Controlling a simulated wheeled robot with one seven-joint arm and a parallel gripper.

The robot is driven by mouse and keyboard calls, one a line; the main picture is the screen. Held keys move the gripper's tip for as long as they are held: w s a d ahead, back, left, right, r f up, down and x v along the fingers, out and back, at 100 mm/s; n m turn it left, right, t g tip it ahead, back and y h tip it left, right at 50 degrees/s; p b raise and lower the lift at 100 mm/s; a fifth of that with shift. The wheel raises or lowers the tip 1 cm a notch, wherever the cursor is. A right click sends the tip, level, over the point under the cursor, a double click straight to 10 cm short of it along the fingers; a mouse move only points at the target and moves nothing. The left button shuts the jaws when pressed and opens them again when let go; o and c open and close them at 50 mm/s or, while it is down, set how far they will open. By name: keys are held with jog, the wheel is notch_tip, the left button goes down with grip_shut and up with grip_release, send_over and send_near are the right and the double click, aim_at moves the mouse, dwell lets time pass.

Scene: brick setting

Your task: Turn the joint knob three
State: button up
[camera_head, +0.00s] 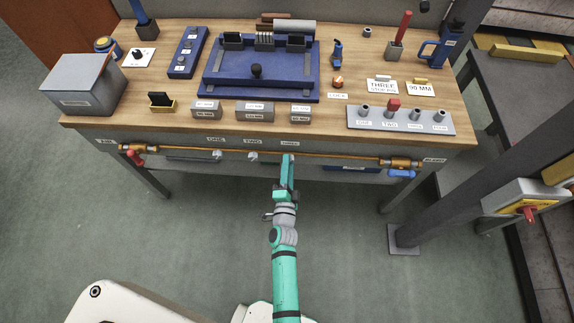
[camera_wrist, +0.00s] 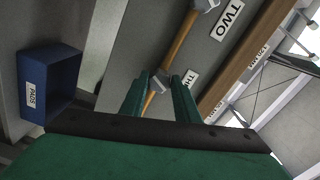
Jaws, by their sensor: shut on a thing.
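A copper pipe (camera_head: 330,153) runs along the front of the workbench under the labels ONE, TWO and a third one (camera_head: 290,142), small and hard to read here. Knob one (camera_head: 216,155) and knob two (camera_head: 252,155) are pale fittings on the pipe. My gripper (camera_head: 288,162) is at the pipe below the third label and mostly covers the fitting there. In the wrist view, joint knob three (camera_wrist: 158,82) is a grey fitting between my two green fingers (camera_wrist: 159,98), which are shut on it. Its label (camera_wrist: 190,78), starting TH, is partly hidden by a finger.
A red-handled valve (camera_head: 134,156) sits at the pipe's left end and a blue-handled valve (camera_head: 400,173) at its right. A blue PADS bin (camera_wrist: 50,85) hangs at the left of the wrist view. The workbench (camera_head: 150,95) carries several fixtures. The floor in front is clear.

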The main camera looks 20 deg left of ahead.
jog(key=o, duration=1)
jog(key=shift+o, duration=0.2)
jog(key=shift+s+d, duration=0.1)
jog(key=v, duration=1)
jog(key=shift+s, duration=0.35)
jog(key=s+d+r+n+h, duration=0.1)
jog(key=s+d+r+n, duration=0.2)
jog(key=s, duration=0.4)
jog(key=s+d+r+n+g+h, duration=0.1)
jog(key=s+d+r+n+h, duration=0.1)
jog(key=s+d+r+n, duration=0.2)
jog(key=s+d+r+n+g+h, duration=0.1)
jog(key=s+d+r+n, duration=0.3)
jog(key=s, duration=0.8)
notch_tip(320, 180, up, 5)
jog(key=shift+s+d+f+h, duration=0.25)
jog(key=shift+d+h, duration=0.25)
jog(key=shift+d, duration=0.7)
